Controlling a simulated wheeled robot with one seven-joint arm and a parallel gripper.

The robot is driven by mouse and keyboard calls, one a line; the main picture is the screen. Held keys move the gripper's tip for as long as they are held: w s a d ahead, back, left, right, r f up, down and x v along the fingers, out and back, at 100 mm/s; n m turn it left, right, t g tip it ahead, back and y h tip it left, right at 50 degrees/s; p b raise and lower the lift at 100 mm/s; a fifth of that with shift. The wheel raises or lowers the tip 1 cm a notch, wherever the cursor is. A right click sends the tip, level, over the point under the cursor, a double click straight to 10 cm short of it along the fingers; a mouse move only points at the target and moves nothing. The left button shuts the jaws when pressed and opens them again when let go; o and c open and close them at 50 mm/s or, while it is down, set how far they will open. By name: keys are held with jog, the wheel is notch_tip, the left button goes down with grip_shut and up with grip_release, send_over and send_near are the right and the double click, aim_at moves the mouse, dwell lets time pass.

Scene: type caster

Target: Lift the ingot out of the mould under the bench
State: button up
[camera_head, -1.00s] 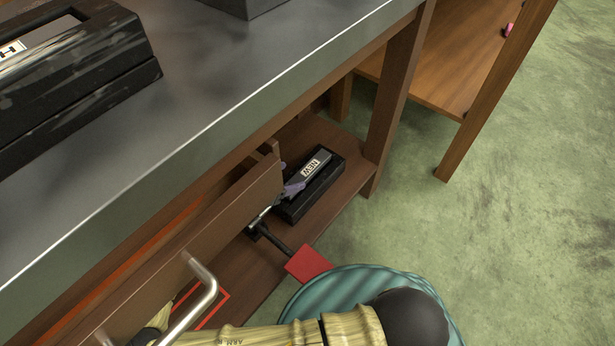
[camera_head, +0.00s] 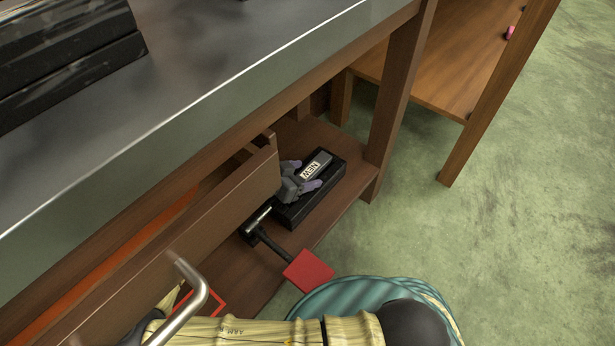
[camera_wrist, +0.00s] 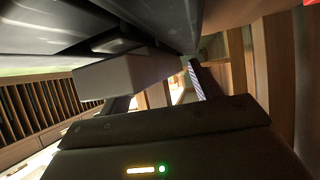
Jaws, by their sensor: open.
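The grey ingot (camera_head: 318,168) has a white label with dark letters. It lies in the long black mould (camera_head: 325,192) on the low shelf under the bench. My gripper (camera_head: 304,177) is at the ingot's near-left end, with its grey-purple fingers spread apart, one on either side of it. I cannot tell whether the fingers touch the ingot. The drawer front hides part of the wrist. In the wrist view a grey block, seemingly the ingot (camera_wrist: 115,77), shows close ahead beyond the dark gripper body.
A red plate (camera_head: 308,271) on a black rod lies near the mould's near end. The bench top (camera_head: 230,60) overhangs; a bench leg (camera_head: 398,100) stands right.

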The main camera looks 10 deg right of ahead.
dwell(0.3)
grip_shut()
jog(key=shift+w+a+r, duration=0.15)
jog(key=shift+a, duration=0.1)
dwell(1.1)
